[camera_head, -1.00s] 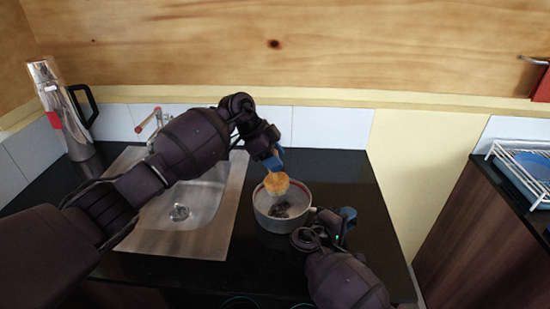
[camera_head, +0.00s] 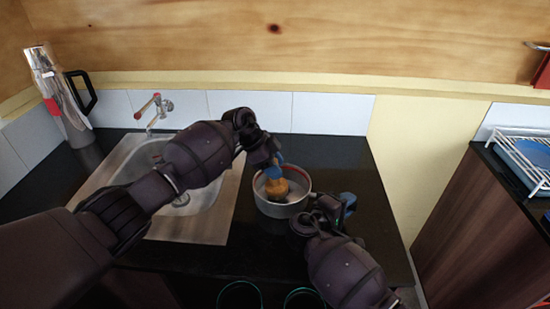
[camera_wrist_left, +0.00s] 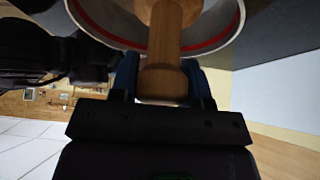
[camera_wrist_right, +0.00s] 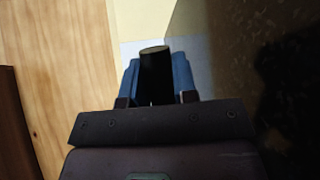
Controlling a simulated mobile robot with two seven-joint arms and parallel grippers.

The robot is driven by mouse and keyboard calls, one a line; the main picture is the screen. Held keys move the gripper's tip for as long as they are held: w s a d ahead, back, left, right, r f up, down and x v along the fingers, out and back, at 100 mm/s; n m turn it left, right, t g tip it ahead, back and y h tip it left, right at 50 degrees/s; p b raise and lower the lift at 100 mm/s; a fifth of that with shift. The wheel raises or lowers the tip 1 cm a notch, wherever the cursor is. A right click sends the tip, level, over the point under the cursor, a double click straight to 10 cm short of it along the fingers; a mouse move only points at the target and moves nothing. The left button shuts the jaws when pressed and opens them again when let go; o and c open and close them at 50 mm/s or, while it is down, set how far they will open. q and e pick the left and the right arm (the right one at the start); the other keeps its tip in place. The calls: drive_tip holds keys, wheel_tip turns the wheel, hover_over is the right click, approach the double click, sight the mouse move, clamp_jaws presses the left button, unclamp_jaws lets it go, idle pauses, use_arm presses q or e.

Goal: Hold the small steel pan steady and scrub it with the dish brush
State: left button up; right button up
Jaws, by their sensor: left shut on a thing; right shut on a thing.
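The small steel pan (camera_head: 266,207) stands on the dark counter, right of the sink, and its red inner band shows in the left wrist view (camera_wrist_left: 214,42). My left gripper (camera_head: 273,170) is shut on the wooden handle of the dish brush (camera_wrist_left: 163,62). The brush's tan head (camera_head: 277,188) is down inside the pan; its contact with the pan floor is hidden. My right gripper (camera_head: 325,205) is at the pan's right side, shut on the dark pan handle (camera_wrist_right: 155,75).
A steel sink (camera_head: 203,190) with a tap (camera_head: 155,108) lies left of the pan. A jug with a dark handle (camera_head: 68,110) stands at the back left. A white dish rack (camera_head: 520,158) is on a separate counter at right. The counter behind the pan is clear.

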use_arm(q)
drive_tip(key=shift+s+d, duration=1.75)
drive_tip(key=shift+d, duration=0.1)
drive_tip(key=shift+w+a+f, duration=0.15)
drive_tip(key=shift+w+a, duration=1.6)
drive_tip(key=shift+a, duration=0.2)
drive_tip(key=shift+d, duration=0.3)
drive_tip(key=shift+s+d, duration=1.65)
drive_tip(key=shift+d, duration=0.15)
drive_tip(key=shift+w+a, duration=1.8)
drive_tip(key=shift+a, duration=0.2)
drive_tip(key=shift+r, duration=4)
drive_tip(key=shift+d, duration=0.1)
use_arm(e)
drive_tip(key=o, duration=1)
